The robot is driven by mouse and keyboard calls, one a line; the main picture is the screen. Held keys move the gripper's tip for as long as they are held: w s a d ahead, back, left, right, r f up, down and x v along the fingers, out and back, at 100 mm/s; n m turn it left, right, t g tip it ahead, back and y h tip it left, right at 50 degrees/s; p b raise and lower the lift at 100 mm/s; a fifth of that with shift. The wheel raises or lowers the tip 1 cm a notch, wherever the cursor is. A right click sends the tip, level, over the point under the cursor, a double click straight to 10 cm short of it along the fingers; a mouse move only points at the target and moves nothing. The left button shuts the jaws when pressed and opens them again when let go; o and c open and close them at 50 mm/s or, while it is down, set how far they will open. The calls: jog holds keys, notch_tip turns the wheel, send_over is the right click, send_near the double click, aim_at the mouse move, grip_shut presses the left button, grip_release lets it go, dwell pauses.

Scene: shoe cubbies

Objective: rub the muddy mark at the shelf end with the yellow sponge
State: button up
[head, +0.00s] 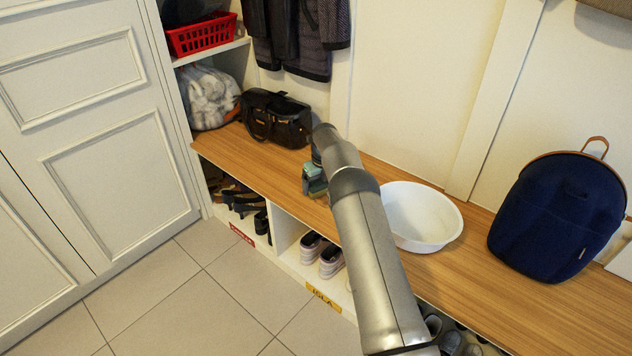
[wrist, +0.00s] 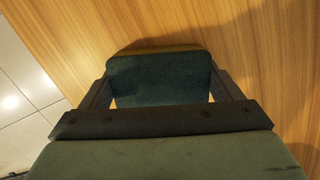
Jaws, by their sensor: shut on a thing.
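My gripper (wrist: 160,82) is shut on the sponge (wrist: 158,79), which sits between the two dark fingers. The sponge shows a dark teal face with a thin yellowish strip along its far edge. It is over the wooden shelf top (wrist: 235,30); I cannot tell whether it touches the wood. In the head view my gripper (head: 314,181) is low over the wooden shelf (head: 222,150), near its front edge, and the sponge cannot be told apart from it. No muddy mark shows in either view; the arm, gripper and sponge hide part of the wood.
A black handbag (head: 276,118) stands on the shelf beyond my gripper. A white basin (head: 422,215) and a navy backpack (head: 560,215) are to the right. Shoes (head: 322,254) fill cubbies below. The tiled floor (head: 200,290) in front is clear.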

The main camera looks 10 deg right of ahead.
jog(key=shift+s+d, duration=0.6)
jog(key=shift+s, duration=0.25)
jog(key=shift+s+d+p, duration=0.5)
jog(key=shift+s+d, duration=0.85)
jog(key=shift+s, duration=0.25)
jog(key=shift+s+d+p, duration=0.45)
jog(key=shift+s+d, duration=0.9)
jog(key=shift+s, duration=0.2)
jog(key=shift+w+a+f, duration=0.1)
jog(key=shift+w+a, duration=0.75)
jog(key=shift+w, duration=0.15)
jog(key=shift+w+a, duration=0.75)
jog(key=shift+w, duration=0.15)
jog(key=shift+w+a, duration=0.25)
jog(key=shift+w, duration=0.05)
jog(key=shift+w+a+b, duration=0.5)
jog(key=shift+w+a, duration=0.35)
jog(key=shift+w, duration=0.2)
jog(key=shift+w+a+b, duration=0.45)
jog(key=shift+w+a, duration=0.4)
jog(key=shift+w, duration=0.2)
jog(key=shift+w+a, duration=0.2)
jog(key=shift+a, duration=0.05)
notch_tip(320, 180, up, 3)
jog(key=shift+w+f+p, duration=0.1)
jog(key=shift+p, duration=0.35)
jog(key=shift+r+p, duration=1.9)
jog(key=shift+r, duration=0.95)
